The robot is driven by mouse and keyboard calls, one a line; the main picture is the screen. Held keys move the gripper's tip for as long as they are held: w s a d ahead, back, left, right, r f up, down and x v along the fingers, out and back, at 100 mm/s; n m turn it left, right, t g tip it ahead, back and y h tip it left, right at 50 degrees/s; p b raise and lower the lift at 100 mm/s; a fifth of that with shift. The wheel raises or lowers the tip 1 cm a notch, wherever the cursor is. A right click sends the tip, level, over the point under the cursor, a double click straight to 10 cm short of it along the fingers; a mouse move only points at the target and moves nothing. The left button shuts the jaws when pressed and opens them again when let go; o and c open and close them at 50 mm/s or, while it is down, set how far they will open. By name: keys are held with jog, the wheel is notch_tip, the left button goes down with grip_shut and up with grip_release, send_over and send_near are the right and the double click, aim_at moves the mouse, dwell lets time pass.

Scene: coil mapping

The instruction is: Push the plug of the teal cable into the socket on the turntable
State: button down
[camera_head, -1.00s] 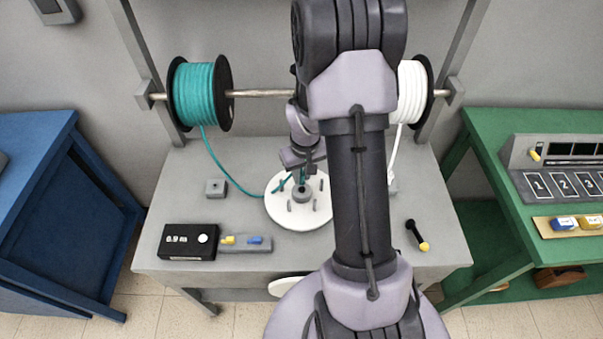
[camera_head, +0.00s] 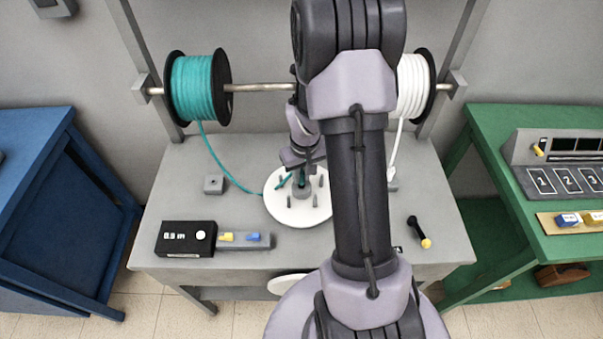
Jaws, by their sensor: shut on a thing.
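The teal cable (camera_head: 221,171) runs down from the teal spool (camera_head: 194,88) on the rack to the white turntable (camera_head: 283,212) on the grey bench. My gripper (camera_head: 302,178) is shut on the cable's end, low over the middle of the turntable. The plug itself is too small and too covered to make out. The socket is at the grey hub (camera_head: 302,192) in the turntable's centre, mostly hidden by my gripper. I cannot tell whether the plug is in it. Several grey pegs stand on the turntable around the hub.
A black meter box (camera_head: 186,239) and a grey holder (camera_head: 243,240) with yellow and blue pieces stand front left. A black tool with a yellow end (camera_head: 420,233) lies at right. A white spool (camera_head: 414,87) hangs behind my arm. Blue and green tables flank the bench.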

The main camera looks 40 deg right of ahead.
jog(key=shift+f+b, duration=0.65)
jog(key=shift+f, duration=0.15)
jog(key=c, duration=1.2)
grip_release()
jog(key=shift+c, duration=0.2)
notch_tip(320, 180, up, 17)
jog(key=s+p, duration=0.2)
jog(key=p, duration=0.3)
jog(key=s+a+r+t+b, duration=0.2)
jog(key=a+r+b, duration=0.3)
jog(key=a, duration=0.6)
jog(key=s+a+r+m+t+y+b, duration=0.1)
jog(key=s+a+b, duration=0.3)
jog(key=s+a, duration=0.7)
jog(key=shift+s+a+r+m+t+y, duration=0.15)
jog(key=shift+s+a+m+t+y, duration=0.2)
jog(key=shift+a+t+y, duration=0.5)
